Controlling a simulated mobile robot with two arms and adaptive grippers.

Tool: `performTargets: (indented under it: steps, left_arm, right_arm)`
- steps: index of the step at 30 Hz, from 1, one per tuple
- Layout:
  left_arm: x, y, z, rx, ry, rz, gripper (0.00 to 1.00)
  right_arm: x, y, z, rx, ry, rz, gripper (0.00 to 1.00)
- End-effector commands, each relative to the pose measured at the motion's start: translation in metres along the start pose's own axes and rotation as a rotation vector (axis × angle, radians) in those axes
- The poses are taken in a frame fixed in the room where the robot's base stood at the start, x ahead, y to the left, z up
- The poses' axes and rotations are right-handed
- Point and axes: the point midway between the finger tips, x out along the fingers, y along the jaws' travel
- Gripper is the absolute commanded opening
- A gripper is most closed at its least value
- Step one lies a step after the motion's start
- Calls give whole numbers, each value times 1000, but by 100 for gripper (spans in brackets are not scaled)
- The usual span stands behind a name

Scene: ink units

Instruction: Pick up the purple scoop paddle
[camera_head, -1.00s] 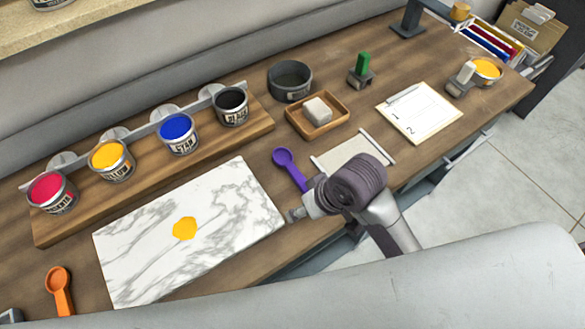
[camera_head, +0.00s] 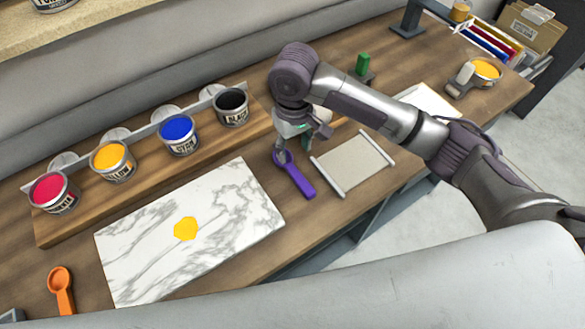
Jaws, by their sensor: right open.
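The purple scoop paddle (camera_head: 297,178) lies on the wooden bench, right of the marble slab and left of a pale sheet. Its handle points toward the front edge, and its round scoop end is at the back. My right gripper (camera_head: 285,156) is open, pointing down at the scoop end, and partly covers it. I cannot tell whether the fingers touch the paddle. My left gripper is not in view.
The marble slab (camera_head: 140,247) with a yellow blob (camera_head: 186,228) lies to the left. A pale sheet (camera_head: 352,163) with end bars lies close right of the paddle. Paint cans stand on a wooden rack (camera_head: 60,229) behind. An orange scoop (camera_head: 60,289) lies at front left.

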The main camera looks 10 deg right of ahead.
Motion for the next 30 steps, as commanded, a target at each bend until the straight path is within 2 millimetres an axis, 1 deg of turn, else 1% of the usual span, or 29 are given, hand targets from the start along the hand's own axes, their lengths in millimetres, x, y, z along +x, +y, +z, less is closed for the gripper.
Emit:
performTargets:
  steps: [3,6,11,14,18,21,24,30]
  left_arm:
    - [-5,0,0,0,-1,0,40]
    - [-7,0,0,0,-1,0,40]
    - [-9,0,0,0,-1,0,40]
    - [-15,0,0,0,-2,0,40]
    - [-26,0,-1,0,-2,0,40]
    - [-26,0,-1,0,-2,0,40]
    - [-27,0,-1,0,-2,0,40]
    - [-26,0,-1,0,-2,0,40]
  right_arm:
    - [22,0,1,-1,-3,0,55]
    - [36,0,0,-1,-1,0,55]
    - [46,0,0,-2,1,1,55]
    - [55,2,2,-2,-1,1,55]
    - [76,5,4,-1,-1,1,55]
    - [90,4,3,-3,1,0,55]
    - [97,4,3,-3,3,0,55]
    - [98,4,3,-4,4,0,55]
